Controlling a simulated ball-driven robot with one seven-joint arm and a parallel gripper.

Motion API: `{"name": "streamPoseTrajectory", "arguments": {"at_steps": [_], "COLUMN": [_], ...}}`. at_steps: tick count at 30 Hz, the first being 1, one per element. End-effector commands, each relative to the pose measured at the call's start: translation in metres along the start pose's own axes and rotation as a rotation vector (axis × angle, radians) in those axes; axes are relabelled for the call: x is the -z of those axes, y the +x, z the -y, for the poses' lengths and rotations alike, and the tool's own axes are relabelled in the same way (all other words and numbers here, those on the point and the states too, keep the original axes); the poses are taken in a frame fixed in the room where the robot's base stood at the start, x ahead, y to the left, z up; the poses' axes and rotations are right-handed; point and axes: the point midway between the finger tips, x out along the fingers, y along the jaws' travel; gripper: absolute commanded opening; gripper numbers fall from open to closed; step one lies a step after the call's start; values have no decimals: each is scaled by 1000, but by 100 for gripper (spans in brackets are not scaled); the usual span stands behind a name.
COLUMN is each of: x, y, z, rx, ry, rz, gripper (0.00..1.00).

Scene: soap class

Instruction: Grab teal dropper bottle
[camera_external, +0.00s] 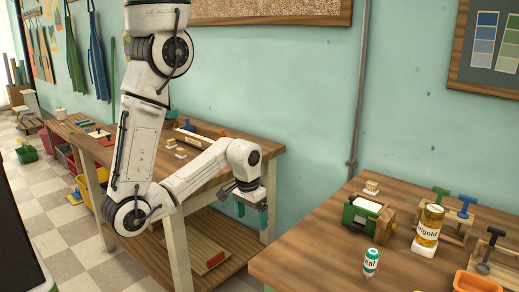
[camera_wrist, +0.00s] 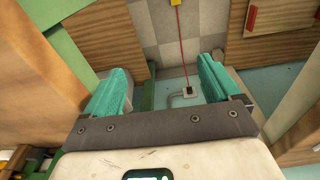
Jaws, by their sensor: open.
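The teal dropper bottle (camera_external: 371,264) stands upright near the front of the right-hand wooden table (camera_external: 310,250). I cannot make out the bottle in the wrist view.
Behind the bottle stand a green-framed box (camera_external: 368,215) and an amber jar (camera_external: 429,226) on a white block. An orange tray (camera_external: 472,283) lies to its right, near a dark T-handled tool (camera_external: 487,248). The left-hand workbench (camera_external: 190,160) is close to my arm. The table left of the bottle is clear.

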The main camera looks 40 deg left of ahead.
Motion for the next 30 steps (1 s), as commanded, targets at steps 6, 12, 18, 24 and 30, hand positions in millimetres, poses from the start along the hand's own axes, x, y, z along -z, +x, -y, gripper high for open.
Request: {"name": "streamPoseTrajectory", "arguments": {"at_steps": [6, 12, 18, 24, 30], "x": [0, 0, 0, 0, 1], "y": [0, 0, 0, 0, 0], "z": [0, 0, 0, 0, -1], "rx": [-1, -1, -1, -1, -1], "ry": [0, 0, 0, 0, 2], "rz": [0, 0, 0, 0, 0], "gripper": [90, 90, 77, 60, 60]}}
